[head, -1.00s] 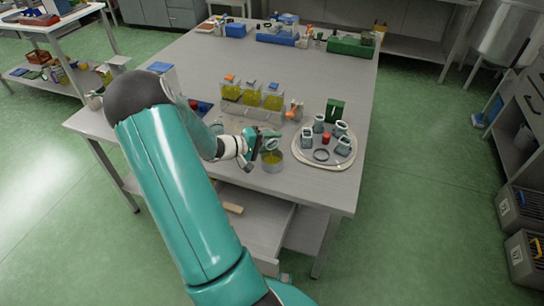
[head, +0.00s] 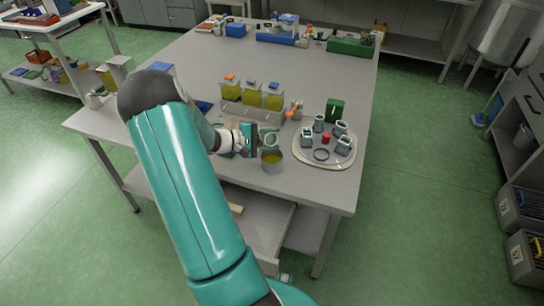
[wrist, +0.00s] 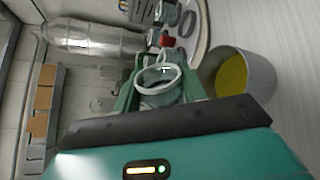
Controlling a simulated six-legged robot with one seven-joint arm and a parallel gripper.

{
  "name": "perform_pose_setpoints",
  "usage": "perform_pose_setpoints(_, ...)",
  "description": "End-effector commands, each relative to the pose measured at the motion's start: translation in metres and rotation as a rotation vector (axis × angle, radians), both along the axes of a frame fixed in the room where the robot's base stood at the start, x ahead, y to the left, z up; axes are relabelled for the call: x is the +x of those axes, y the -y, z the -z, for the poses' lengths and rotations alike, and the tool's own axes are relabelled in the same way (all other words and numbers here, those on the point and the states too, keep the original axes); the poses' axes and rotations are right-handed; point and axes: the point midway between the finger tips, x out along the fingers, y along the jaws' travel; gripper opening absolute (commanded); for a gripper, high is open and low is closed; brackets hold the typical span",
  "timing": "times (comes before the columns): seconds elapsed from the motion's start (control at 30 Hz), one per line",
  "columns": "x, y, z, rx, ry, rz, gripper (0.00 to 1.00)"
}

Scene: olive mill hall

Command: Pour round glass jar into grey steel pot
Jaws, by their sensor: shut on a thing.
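The round glass jar (wrist: 157,98) is held between the green fingers of my gripper (wrist: 163,88), its pale round rim open toward the wrist camera. No yellow liquid can be made out in it. In the head view the jar (head: 270,140) is at my gripper (head: 264,141), just behind the grey steel pot (head: 272,166). The pot stands upright near the table's front edge with yellow liquid inside; it also shows in the wrist view (wrist: 262,76), to the right of the jar. The jar's lower part is hidden.
A round tray (head: 325,164) with several grey-green jars and a red item stands right of the pot. A rack (head: 252,112) with yellow-filled containers stands behind. A green block (head: 334,110) is behind the tray. The table's middle (head: 300,65) is clear.

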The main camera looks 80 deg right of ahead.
Motion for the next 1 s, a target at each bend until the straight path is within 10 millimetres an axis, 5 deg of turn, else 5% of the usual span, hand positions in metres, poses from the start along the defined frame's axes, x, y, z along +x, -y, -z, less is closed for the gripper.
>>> perform_pose_setpoints(0.53, 0.006, 0.007, -0.003, 0.337, -0.285, 0.004, 0.17)
perform_pose_setpoints(1.0, 0.029, 0.036, 0.007, 0.616, -0.517, 0.007, 0.17)
